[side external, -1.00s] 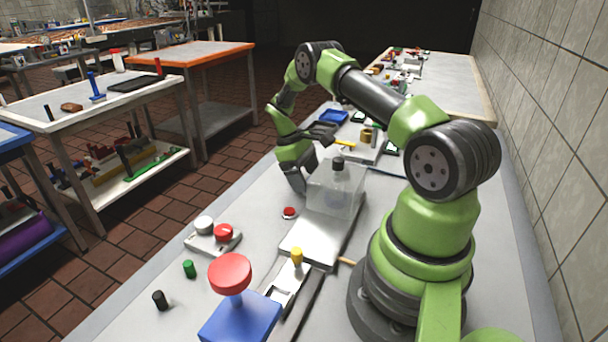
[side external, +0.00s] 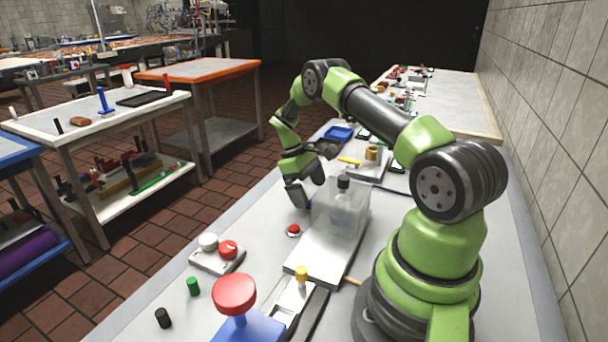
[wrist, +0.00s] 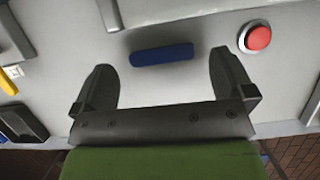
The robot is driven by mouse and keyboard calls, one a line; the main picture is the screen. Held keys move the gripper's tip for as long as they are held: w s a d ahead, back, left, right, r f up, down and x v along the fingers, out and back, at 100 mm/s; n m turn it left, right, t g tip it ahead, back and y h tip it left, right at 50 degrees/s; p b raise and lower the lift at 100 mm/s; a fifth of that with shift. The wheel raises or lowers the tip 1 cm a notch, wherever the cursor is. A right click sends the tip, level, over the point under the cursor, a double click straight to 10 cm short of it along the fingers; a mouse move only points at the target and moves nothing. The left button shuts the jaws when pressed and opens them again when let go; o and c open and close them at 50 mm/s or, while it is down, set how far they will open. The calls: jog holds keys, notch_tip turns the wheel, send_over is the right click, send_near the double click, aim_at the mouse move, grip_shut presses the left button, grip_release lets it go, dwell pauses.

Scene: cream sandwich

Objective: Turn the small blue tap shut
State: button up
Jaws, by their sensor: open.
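The blue tap shows in the wrist view as a short dark blue bar (wrist: 162,54) with rounded ends, lying almost level across the picture. My gripper (wrist: 163,72) is open, with one finger to the left of the bar and one to the right, and a gap on each side. The bar appears just beyond the fingertips, and nothing is held. In the side external view my gripper (side external: 300,194) points down over the table beside a clear box. I cannot make out the tap clearly there.
A red button (wrist: 258,38) is close to the right finger. The clear box (side external: 340,212) on a pale base stands between my gripper and my arm's base. A two-button box (side external: 217,254) and a big red knob (side external: 235,293) are nearer the camera.

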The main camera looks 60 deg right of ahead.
jog(key=v, duration=0.8)
jog(key=shift+w+r, duration=0.15)
jog(key=shift+r, duration=0.2)
jog(key=s+a+r+m+t, duration=0.15)
jog(key=a+r+t, duration=0.45)
jog(key=a+r, duration=1.1)
jog(key=s+a+r+m+t+y, duration=0.2)
jog(key=s+a+t, duration=0.3)
jog(key=s+a, duration=0.4)
jog(key=s+r, duration=0.1)
jog(key=s, duration=0.5)
jog(key=shift+t, duration=0.3)
jog(key=shift+s+a+r, duration=0.1)
jog(key=shift+s+r, duration=0.05)
